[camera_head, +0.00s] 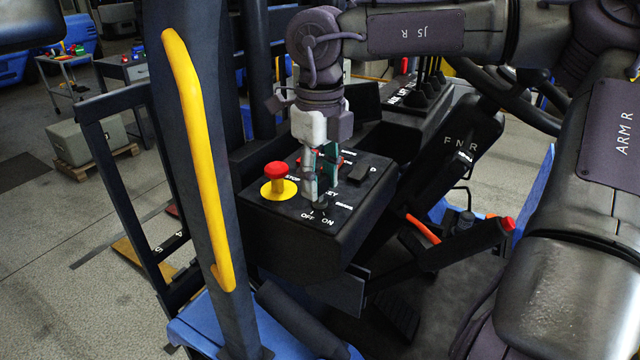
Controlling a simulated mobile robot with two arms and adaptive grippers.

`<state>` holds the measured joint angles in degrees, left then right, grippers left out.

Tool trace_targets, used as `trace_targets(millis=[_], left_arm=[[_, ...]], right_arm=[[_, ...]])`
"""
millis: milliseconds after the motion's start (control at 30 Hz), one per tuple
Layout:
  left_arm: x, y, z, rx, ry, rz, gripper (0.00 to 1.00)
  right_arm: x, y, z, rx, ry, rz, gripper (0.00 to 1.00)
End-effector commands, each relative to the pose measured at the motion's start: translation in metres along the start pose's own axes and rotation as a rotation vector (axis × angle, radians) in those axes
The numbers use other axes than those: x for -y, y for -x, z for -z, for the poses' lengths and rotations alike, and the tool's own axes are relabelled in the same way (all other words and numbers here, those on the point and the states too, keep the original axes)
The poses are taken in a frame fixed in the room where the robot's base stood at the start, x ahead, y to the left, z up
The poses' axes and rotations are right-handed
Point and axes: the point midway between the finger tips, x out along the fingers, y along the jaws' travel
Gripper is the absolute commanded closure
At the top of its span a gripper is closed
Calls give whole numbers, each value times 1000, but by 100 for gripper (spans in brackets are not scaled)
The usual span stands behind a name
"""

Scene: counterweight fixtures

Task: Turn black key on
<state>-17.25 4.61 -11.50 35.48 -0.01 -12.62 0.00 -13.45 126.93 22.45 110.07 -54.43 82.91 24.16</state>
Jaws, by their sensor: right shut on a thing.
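The black key (320,204) stands on the sloped top of a black control box (285,229), just above the printed OFF and ON labels. My right gripper (317,190) comes down from above, its fingers shut on the key. The fingers hide much of the key, so I cannot tell which label it points to. My left gripper is not in view.
A red STOP button (276,171) on a yellow base stands just left of my right gripper. A yellow handrail (196,150) on a dark post rises at left. Black levers (425,85), an FNR panel (462,140) and a steering wheel (500,92) lie to the right.

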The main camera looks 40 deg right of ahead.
Motion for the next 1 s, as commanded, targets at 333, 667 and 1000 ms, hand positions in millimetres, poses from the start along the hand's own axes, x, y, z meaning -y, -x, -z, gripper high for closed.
trace_targets(millis=[333, 667, 1000], left_arm=[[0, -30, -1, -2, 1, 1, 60], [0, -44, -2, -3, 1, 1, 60], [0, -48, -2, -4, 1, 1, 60]], right_arm=[[0, -3, -1, 4, -296, 3, 98], [0, -1, 0, 2, -514, 2, 98], [0, 0, 0, 2, -608, 0, 98]])
